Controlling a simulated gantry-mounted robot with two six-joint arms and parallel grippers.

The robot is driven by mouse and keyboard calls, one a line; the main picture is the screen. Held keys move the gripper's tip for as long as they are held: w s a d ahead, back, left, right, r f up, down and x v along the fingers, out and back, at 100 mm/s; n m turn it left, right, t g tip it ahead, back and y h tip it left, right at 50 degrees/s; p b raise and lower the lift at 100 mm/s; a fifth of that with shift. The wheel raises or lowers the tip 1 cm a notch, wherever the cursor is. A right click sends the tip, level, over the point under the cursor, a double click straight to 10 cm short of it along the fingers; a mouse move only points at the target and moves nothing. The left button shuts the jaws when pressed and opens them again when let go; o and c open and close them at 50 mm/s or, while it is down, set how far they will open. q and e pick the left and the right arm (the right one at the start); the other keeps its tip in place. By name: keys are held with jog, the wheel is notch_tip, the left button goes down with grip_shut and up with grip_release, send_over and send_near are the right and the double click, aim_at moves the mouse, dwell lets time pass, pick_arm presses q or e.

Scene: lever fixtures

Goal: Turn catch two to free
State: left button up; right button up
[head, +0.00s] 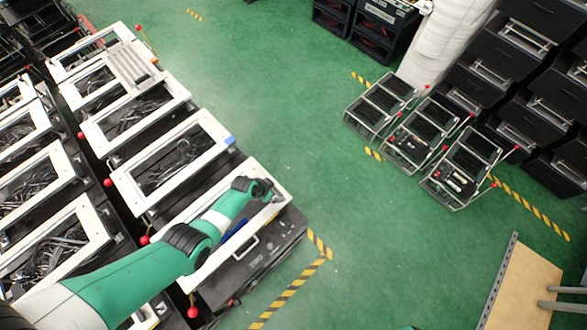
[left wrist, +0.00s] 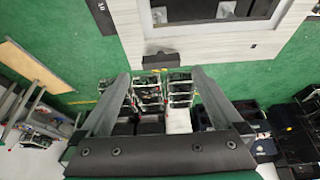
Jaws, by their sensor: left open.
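My left arm reaches from the lower left across the head view, and its left gripper (head: 272,192) is at the right end of a white-framed panel (head: 283,197). In the left wrist view the left gripper (left wrist: 160,75) has its two grey fingers spread wide with nothing held between them. A small black block (left wrist: 160,61) at the edge of a white panel (left wrist: 120,30) shows just beyond the fingertips, apart from them. I cannot tell which part is catch two or how it is turned. The arm hides part of the nearest panel. My right gripper is not in view.
Several white-framed bins (head: 170,165) with red-knobbed levers (head: 108,183) stand in rows at the left. Three dark racks (head: 465,165) with red knobs stand at the right, near black drawer units (head: 515,50). The green floor (head: 330,170) between is clear. A wooden board (head: 520,285) is lower right.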

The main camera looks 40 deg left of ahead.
aim_at(277, 192)
pick_arm(q)
jog(key=f, duration=0.1)
jog(key=f+b, duration=0.1)
jog(key=shift+w+f, duration=0.2)
jog(key=shift+f, duration=0.15)
jog(key=shift+w+f+b, duration=0.3)
jog(key=shift+f+b, duration=0.05)
jog(key=shift+b, duration=0.05)
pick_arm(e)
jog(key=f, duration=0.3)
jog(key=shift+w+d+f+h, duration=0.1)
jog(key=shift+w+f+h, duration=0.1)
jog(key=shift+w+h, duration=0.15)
pick_arm(q)
jog(key=c, duration=1.4)
